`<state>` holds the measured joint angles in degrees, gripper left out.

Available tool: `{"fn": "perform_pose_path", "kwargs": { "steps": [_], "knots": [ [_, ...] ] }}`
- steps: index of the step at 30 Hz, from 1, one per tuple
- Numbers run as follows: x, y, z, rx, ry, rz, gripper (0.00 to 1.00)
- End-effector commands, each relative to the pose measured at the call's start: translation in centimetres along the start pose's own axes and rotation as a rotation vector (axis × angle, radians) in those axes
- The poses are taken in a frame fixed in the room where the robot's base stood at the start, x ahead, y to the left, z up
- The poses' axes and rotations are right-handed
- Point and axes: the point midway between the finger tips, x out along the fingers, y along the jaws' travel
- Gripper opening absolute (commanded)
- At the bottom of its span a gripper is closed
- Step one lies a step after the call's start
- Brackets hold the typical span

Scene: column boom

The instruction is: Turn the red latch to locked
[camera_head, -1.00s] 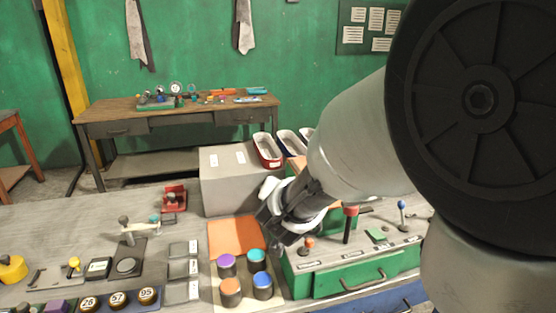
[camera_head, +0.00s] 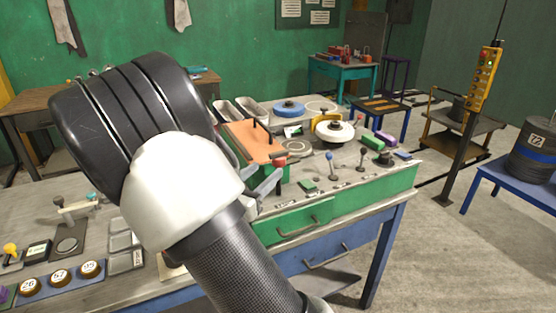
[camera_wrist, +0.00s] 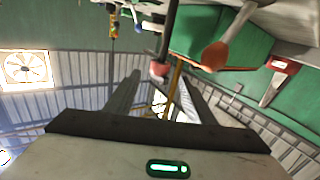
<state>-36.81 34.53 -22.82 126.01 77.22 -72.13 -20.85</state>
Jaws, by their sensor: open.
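The red latch (camera_head: 280,161) shows as a red-capped post on the green console (camera_head: 345,192), just beyond my gripper (camera_head: 268,171). Part of it is hidden by my gripper in the head view. In the wrist view, the red cap (camera_wrist: 159,69) on its dark post appears near the gap between my fingertips (camera_wrist: 158,86). My fingers are spread apart and hold nothing. I cannot tell whether either finger touches the latch, nor read its locked mark. An orange-brown knob (camera_wrist: 214,55) stands to the right in the wrist view.
A blue-knobbed lever (camera_head: 329,156) and another lever (camera_head: 361,156) stand right of the latch on the console. The console front has a green drawer (camera_head: 303,219).

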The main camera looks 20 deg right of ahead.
Motion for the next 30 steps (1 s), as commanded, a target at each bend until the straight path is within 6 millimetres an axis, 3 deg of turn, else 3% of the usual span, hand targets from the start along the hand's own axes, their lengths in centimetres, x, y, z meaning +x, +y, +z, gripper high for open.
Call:
{"fn": "perform_pose_path", "kwargs": {
  "steps": [6, 12, 25, 30],
  "knots": [
    [4.7, 0.1, 0.0, 0.000, 0.000, 0.003, 0.49],
    [7.4, 0.0, 0.0, 0.000, 0.000, 0.001, 0.49],
    [8.4, 0.0, 0.0, 0.001, -0.001, -0.002, 0.49],
    [8.4, 0.0, 0.0, 0.000, -0.001, -0.002, 0.20]
  ]
}}
